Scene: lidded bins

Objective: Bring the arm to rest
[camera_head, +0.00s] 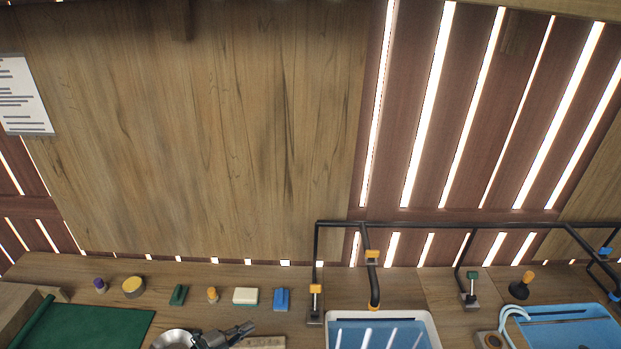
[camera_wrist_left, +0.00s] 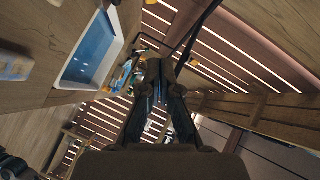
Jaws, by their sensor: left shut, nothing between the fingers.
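My left gripper (camera_head: 240,330) shows at the bottom edge of the head view, in front of the wooden counter, with its fingers pointing right. In the left wrist view its two dark fingers (camera_wrist_left: 160,78) come together at the tips, shut with nothing between them. Most of my left arm is below the head view. My right gripper is in neither view.
A wooden counter (camera_head: 390,285) holds a green mat (camera_head: 100,325), a yellow-topped round item (camera_head: 133,287), a blue block (camera_head: 282,299) and other small items. A plank wall rises behind.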

